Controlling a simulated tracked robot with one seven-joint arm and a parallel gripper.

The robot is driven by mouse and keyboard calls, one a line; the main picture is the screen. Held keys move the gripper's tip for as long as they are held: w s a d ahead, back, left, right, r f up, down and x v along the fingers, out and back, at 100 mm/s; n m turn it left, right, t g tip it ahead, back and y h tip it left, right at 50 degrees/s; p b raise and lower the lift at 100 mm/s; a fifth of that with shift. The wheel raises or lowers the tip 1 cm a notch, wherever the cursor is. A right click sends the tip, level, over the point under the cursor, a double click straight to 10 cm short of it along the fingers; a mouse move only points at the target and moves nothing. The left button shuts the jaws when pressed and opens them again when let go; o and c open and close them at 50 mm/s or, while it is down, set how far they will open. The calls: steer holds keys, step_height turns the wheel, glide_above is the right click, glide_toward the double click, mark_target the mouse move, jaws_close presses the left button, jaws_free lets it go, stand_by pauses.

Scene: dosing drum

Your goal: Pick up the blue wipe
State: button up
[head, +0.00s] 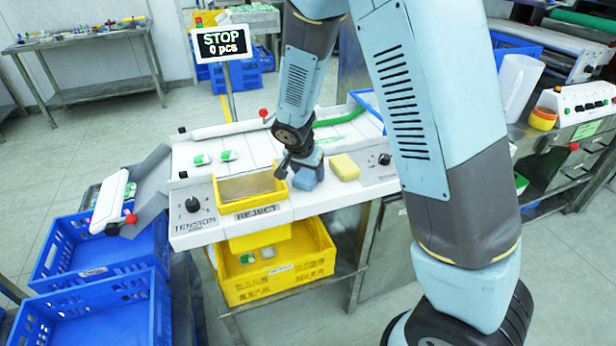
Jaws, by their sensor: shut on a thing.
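The blue wipe (305,179) is a small blue block-like cloth on the white machine top, just right of the yellow reject bin. My gripper (302,168) is above it and shut on it. The wipe is at or very close to the surface; I cannot tell whether it is lifted. My fingertips are small and partly hidden by the wrist and the wipe.
A yellow sponge-like block (344,167) lies close to the right of the wipe. The yellow reject bin (248,187) is close on the left. A tension knob (192,204) and a right-hand knob (384,159) stick up. Blue crates (92,312) stand at lower left.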

mark_target(308, 172)
steer(key=shift+c, duration=1.1)
steer(key=shift+r, duration=0.15)
steer(key=shift+r, duration=0.35)
step_height(308, 172, up, 3)
steer(key=shift+f, duration=0.2)
steer(key=s+d+r, duration=0.3)
steer(key=s+r, duration=0.7)
steer(key=s, duration=0.3)
steer(key=shift+s+d, duration=0.25)
steer(key=shift+d, duration=0.15)
